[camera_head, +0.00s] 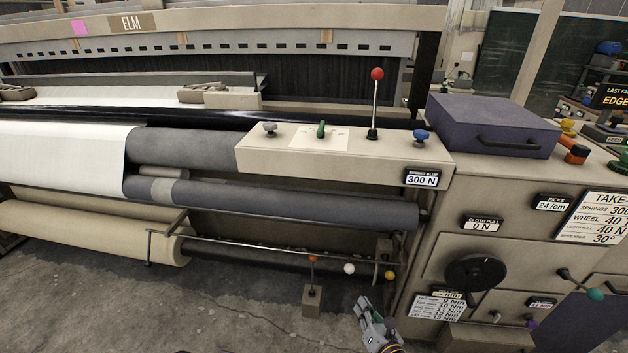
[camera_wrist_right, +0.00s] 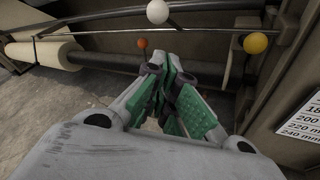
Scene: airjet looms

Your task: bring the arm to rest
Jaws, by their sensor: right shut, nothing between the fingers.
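My right gripper (camera_head: 368,308) shows at the bottom of the head view, low in front of the loom and above the concrete floor. In the right wrist view its green-padded fingers (camera_wrist_right: 172,75) are together with nothing between them. It points toward the lower rollers and touches nothing that I can see. My left gripper is not in view.
The airjet loom (camera_head: 345,160) fills the view ahead, with a red-knobbed lever (camera_head: 376,103) on top. White (camera_head: 349,269) and yellow balls (camera_head: 389,275) sit close beyond my right gripper. A control panel with a black handwheel (camera_head: 477,272) stands to its right. Floor at left is clear.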

